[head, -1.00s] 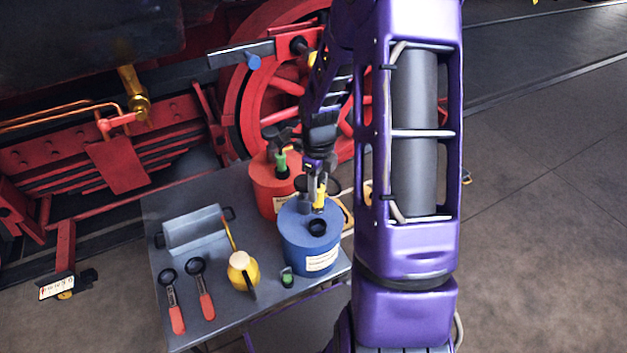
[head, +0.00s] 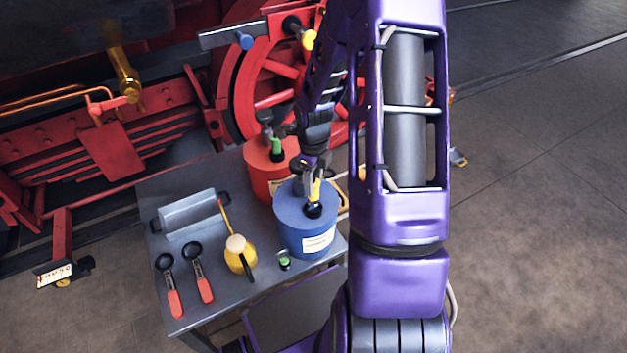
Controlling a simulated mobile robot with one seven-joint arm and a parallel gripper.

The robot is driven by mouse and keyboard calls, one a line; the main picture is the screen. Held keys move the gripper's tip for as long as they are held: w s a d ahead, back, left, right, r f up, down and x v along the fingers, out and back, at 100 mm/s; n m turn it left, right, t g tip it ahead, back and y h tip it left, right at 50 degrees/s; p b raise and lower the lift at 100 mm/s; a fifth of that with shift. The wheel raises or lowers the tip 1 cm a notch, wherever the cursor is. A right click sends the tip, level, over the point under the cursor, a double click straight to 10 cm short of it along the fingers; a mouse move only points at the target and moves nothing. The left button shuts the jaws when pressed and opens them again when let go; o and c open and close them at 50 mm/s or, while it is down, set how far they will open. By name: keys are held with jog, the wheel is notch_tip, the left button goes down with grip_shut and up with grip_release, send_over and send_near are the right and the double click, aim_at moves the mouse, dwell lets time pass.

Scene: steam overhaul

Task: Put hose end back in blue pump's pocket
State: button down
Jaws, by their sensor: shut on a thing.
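The blue pump (head: 305,232) is a blue cylinder with a pale label, standing at the right front of the grey table. A dark round pocket (head: 314,210) sits on its top, toward the front. My gripper (head: 313,178) is above the blue pump's top, shut on the yellow hose end (head: 315,190). The hose end points down, and its lower tip appears at the pocket's mouth. I cannot tell whether it is inside or just above. The hose itself is hard to make out behind my gripper.
A red pump (head: 268,178) with a green piece on top stands just behind the blue one. A yellow oil can (head: 240,258), a small green-topped item (head: 285,262), two red-handled tools (head: 200,285) and a grey roll-shaped thing (head: 187,213) share the table (head: 225,295).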

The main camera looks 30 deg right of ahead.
jog(key=shift+f+b, duration=0.35)
jog(key=shift+f+b, duration=1.45)
jog(key=shift+b, duration=0.05)
jog(key=shift+f, duration=0.2)
jog(key=shift+c, duration=1.9)
grip_release()
